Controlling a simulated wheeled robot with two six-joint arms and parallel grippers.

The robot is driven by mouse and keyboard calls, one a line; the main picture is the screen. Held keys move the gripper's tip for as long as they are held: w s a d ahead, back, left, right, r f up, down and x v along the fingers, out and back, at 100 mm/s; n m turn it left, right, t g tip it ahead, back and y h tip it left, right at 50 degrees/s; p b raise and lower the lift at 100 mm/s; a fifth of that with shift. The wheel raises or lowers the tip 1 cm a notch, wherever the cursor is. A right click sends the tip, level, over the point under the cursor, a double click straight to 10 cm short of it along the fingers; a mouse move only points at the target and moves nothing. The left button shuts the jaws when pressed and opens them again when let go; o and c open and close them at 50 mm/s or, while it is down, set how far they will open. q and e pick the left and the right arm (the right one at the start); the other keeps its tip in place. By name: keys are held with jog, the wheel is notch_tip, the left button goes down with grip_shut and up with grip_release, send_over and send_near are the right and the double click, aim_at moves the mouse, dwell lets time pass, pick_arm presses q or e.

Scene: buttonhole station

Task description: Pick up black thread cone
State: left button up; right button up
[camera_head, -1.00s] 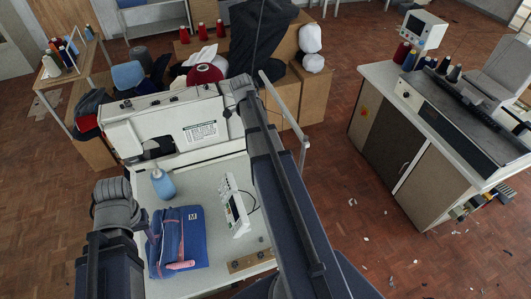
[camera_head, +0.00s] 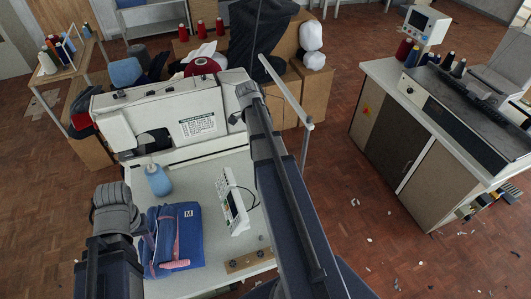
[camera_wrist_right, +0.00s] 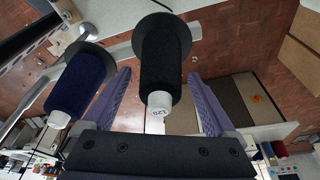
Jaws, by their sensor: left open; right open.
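The black thread cone (camera_wrist_right: 166,48) shows in the right wrist view, with its white end marked 120 towards my wrist. My right gripper (camera_wrist_right: 160,97) is open, one purple finger on each side of the cone's near end, with visible gaps between. A navy thread cone (camera_wrist_right: 78,82) stands close by, beside the left finger in that view. In the head view my right arm hides its gripper and these cones. My left gripper (camera_head: 149,240) is open and empty, low over the blue folded cloth (camera_head: 185,222).
A white sewing machine (camera_head: 175,118) stands on the white table, with a light blue bottle (camera_head: 158,181) and a control panel (camera_head: 233,204) in front. A metal rail (camera_head: 287,92) is right of my right arm. A separate cabinet (camera_head: 410,150) stands at right.

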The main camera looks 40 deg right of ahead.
jog(key=shift+f, duration=0.2)
grip_shut()
dwell(0.6)
